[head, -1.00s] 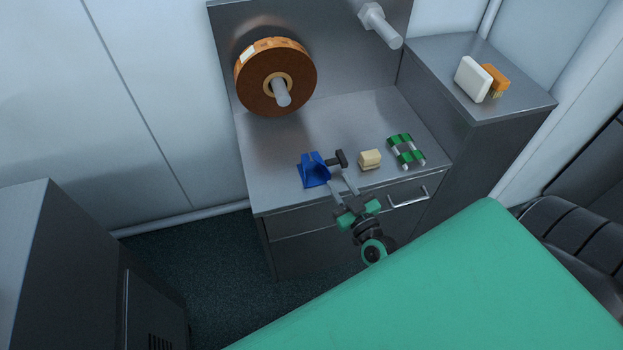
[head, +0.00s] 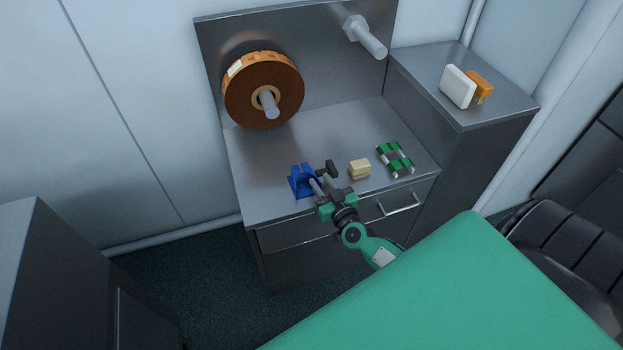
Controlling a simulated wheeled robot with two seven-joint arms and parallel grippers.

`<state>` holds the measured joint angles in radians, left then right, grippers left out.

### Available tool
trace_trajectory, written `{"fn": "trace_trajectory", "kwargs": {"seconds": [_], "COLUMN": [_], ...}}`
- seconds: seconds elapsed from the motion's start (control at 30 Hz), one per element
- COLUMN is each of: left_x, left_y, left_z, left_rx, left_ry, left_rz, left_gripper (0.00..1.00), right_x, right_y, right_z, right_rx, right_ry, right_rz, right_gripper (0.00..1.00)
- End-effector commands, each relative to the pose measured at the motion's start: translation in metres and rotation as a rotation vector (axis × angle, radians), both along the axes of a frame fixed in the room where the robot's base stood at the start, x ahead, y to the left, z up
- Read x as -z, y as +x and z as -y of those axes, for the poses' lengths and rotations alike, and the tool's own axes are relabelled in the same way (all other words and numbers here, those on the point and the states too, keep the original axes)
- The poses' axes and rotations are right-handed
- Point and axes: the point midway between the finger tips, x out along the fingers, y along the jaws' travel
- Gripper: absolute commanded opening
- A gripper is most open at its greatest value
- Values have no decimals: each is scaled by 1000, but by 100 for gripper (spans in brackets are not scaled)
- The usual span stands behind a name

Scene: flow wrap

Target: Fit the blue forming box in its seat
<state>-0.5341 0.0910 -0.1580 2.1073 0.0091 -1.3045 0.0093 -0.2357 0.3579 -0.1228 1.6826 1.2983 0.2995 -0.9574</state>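The blue forming box (head: 299,182) stands on the steel bench top (head: 262,160) near its front edge. A dark T-shaped knob (head: 328,169) is just right of the box. My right gripper (head: 321,185) reaches in over the bench's front edge. Its two fingers look apart, with the left finger at the box's right side. I cannot tell whether it touches the box. The seat of the box cannot be made out. My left gripper is out of view.
A cream block (head: 360,170) and a green part with white rollers (head: 395,159) lie to the right on the bench. A brown film reel (head: 262,92) hangs on a spindle behind. A white block (head: 457,86) and an orange brush (head: 480,88) sit on the side cabinet (head: 462,112).

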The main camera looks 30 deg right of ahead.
Motion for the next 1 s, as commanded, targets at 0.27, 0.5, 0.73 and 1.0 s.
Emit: {"fn": "trace_trajectory", "kwargs": {"seconds": [0.27,0.5,0.73,1.0], "left_x": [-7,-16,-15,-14], "left_y": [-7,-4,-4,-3], "left_z": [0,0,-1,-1], "left_rx": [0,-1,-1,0], "left_ry": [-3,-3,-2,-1], "left_rz": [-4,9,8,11], "left_gripper": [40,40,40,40], "right_x": [2,1,1,0], "right_y": [37,47,47,47], "right_z": [-1,0,0,0], "right_rx": [0,-1,0,0], "right_ry": [0,-1,0,0], "right_rz": [2,0,0,2], "right_gripper": [29,29,11,0]}}
